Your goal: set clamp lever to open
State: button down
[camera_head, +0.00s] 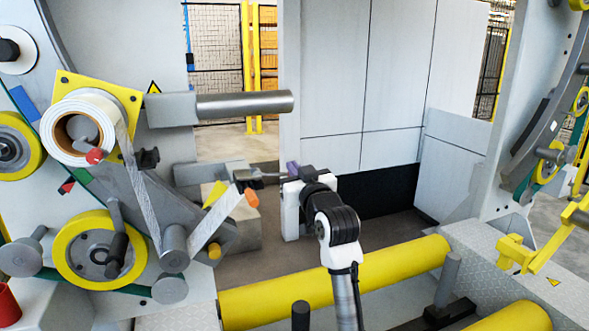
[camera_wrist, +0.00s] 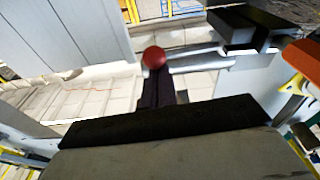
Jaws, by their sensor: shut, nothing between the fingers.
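The clamp lever (camera_wrist: 195,60) is a pale metal bar ending in a red ball knob (camera_wrist: 154,57), seen in the wrist view. It runs right to a dark clamp block (camera_wrist: 248,27). In the head view the lever (camera_head: 268,177) points right from the clamp toward my gripper (camera_head: 292,168), and its knob is not clearly visible there. My gripper (camera_wrist: 157,75) is shut and empty, with its dark fingers close to the knob. I cannot tell whether they touch it.
An orange tip (camera_head: 251,197) is just below the clamp, and also shows at the wrist view's right edge (camera_wrist: 304,60). A tape roll (camera_head: 78,128) and yellow-rimmed wheels stand left. A metal cylinder (camera_head: 244,104) juts out above. A yellow roller (camera_head: 333,283) lies in front.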

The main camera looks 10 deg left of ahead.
jog(key=s+a+f+m+h+b, duration=0.1)
jog(key=s+a+f+m+b, duration=0.1)
jog(key=a+f+m, duration=0.2)
jog(key=shift+s+a+f+m+t+h, duration=0.15)
jog(key=shift+s+f+m+t+h, duration=0.2)
jog(key=shift+f+m, duration=1.85)
jog(key=shift+s+a+f+n, duration=0.15)
jog(key=shift+f+n, duration=0.35)
jog(key=shift+f, duration=0.1)
